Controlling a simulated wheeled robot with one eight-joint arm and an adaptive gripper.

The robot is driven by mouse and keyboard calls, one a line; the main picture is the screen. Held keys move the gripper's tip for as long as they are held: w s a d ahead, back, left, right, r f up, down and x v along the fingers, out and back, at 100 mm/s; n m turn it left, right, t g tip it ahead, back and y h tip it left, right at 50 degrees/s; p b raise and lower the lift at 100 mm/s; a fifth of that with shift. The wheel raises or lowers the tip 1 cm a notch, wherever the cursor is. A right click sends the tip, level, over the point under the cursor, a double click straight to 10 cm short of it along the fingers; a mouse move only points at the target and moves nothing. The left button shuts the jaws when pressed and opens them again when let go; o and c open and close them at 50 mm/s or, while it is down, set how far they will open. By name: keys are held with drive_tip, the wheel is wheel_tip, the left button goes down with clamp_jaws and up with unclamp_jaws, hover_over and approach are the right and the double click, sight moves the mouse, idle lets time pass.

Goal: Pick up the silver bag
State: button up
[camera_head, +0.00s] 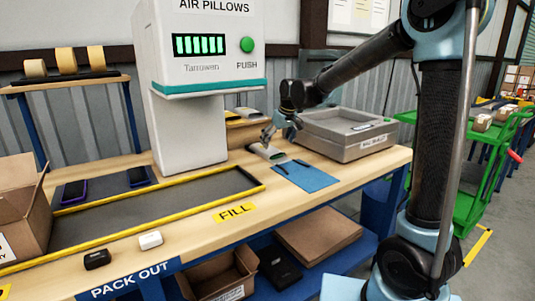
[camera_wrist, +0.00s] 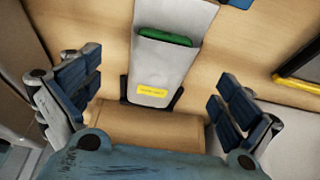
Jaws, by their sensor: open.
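The silver bag (camera_head: 266,152) lies on the wooden bench between the white machine and the blue mat. In the wrist view the silver bag (camera_wrist: 165,65) shows a green patch and a yellow label, with small dark pieces beside its lower end. My gripper (camera_head: 275,132) is just above the bag in the head view. In the wrist view my gripper (camera_wrist: 155,88) is open, one finger on each side of the bag's lower end, with clear gaps to both. It holds nothing. Contact with the bench cannot be told.
A brown box-like thing (camera_wrist: 145,122) lies below the bag in the wrist view. The white air-pillow machine (camera_head: 195,80) stands left of my gripper. A grey box (camera_head: 345,135) is close on the right. The blue mat (camera_head: 312,180) carries dark items.

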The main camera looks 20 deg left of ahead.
sight(274, 152)
drive_tip(key=shift+s+x, duration=0.2)
drive_tip(key=shift+x, duration=2.35)
drive_tip(key=shift+d, duration=0.1)
drive_tip(key=c, duration=1.1)
